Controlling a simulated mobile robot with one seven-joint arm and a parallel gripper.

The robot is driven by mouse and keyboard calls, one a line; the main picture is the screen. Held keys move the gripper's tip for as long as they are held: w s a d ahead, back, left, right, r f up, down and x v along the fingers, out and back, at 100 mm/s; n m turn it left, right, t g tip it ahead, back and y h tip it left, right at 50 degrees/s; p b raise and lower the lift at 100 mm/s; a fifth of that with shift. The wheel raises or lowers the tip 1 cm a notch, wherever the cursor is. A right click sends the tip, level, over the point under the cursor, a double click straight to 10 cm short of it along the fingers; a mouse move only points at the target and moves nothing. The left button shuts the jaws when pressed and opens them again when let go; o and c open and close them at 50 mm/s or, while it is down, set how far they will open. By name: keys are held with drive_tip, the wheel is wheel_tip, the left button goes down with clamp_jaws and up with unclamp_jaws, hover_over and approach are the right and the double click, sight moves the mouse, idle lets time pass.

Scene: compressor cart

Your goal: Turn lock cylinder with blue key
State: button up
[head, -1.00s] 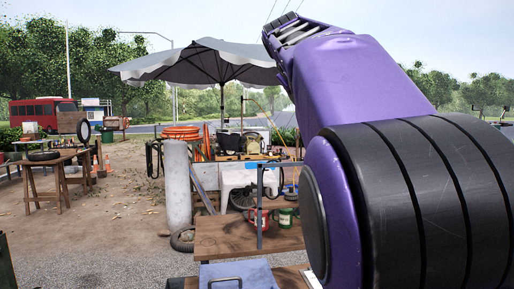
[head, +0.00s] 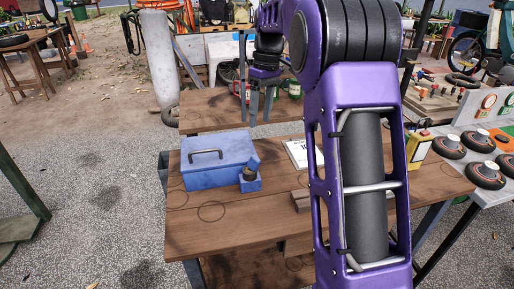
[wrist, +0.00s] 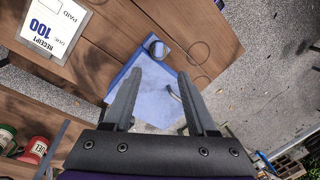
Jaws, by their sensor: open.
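A blue metal box (head: 218,160) with a dark handle on its lid sits on the wooden table. At its front right corner is a small blue lock block (head: 250,183) with a dark round cylinder. A small blue piece (head: 253,161) shows at the top of the block; I cannot tell whether it is the key. My gripper (head: 261,116) is open and empty, pointing down above the back of the table. In the wrist view its fingers (wrist: 164,85) frame the blue box (wrist: 150,108), with the round cylinder (wrist: 157,48) ahead of them.
A white receipt card (head: 298,153) lies right of the box. A red mug and a green mug (head: 290,88) stand on the shelf behind. A yellow can (head: 418,144) stands at the table's right. The table front (head: 240,228) is clear.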

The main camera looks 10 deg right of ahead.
sight(255, 157)
drive_tip(key=f, duration=0.4)
drive_tip(key=s+a+f+b, duration=0.1)
drive_tip(key=f, duration=0.4)
drive_tip(key=f+b, duration=0.1)
drive_tip(key=f, duration=0.4)
drive_tip(key=shift+s+a+f, duration=0.15)
drive_tip(key=shift+a+f, duration=0.05)
drive_tip(key=shift+a, duration=0.2)
clamp_jaws()
